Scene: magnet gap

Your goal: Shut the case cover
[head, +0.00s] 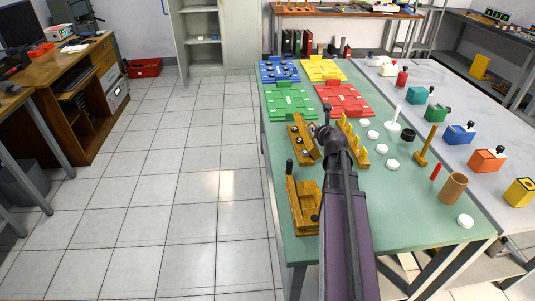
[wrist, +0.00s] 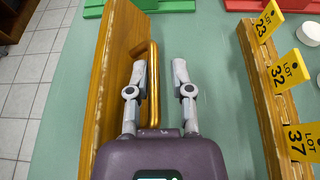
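A wooden case (head: 302,138) stands on the green table, just left of my gripper in the head view. In the wrist view a wooden panel (wrist: 112,75), apparently its cover, stands along the left side with a brass bar handle (wrist: 153,85) on its right face. My gripper (wrist: 160,70) is open. The handle bar lies between its fingers in that picture, close to the left finger; the right finger is apart from it. I cannot tell whether the left finger touches it. In the head view my arm partly hides the gripper (head: 325,131).
A wooden rack with yellow lot tags (wrist: 270,95) stands right of my gripper. Another wooden fixture (head: 304,207) is nearer on the table (head: 400,220). Coloured trays (head: 343,101) lie behind; white discs and a brown cup (head: 453,187) are to the right.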

